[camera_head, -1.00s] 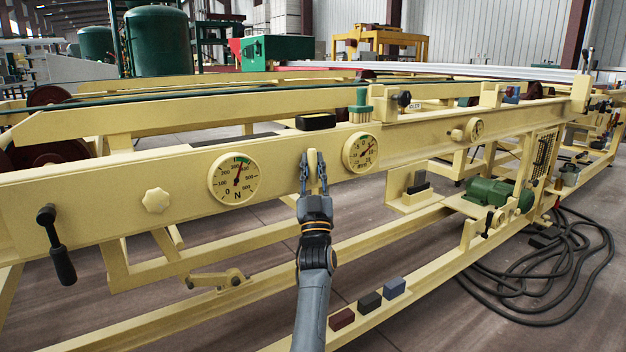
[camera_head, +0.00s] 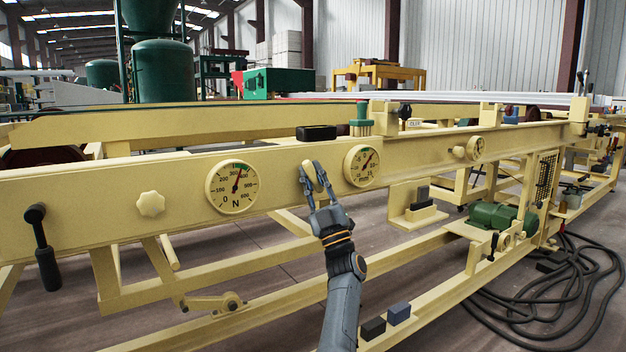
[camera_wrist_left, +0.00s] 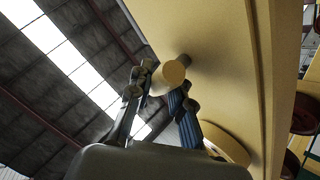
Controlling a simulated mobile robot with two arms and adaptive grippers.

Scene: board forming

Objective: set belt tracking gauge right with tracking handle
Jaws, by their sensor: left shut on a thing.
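The tracking handle is a small cream cylindrical knob (camera_wrist_left: 170,76) on a short stem in the left wrist view. It sticks out of the long cream beam between two round dials. My left gripper (camera_head: 313,179) is shut on it, with a finger on each side; in the head view the fingers partly hide the handle. The tracking gauge (camera_head: 362,166), a round dial marked mm, is just right of the gripper. Its red needle points up and right; the exact reading is too small to tell. My right gripper is not in view.
A larger dial marked N (camera_head: 232,188) and a cream star knob (camera_head: 151,204) are left on the beam. A black crank handle (camera_head: 42,247) hangs at far left. Dark blocks (camera_head: 398,313) rest on the lower rail beside my forearm. Black cables (camera_head: 560,290) lie coiled on the floor.

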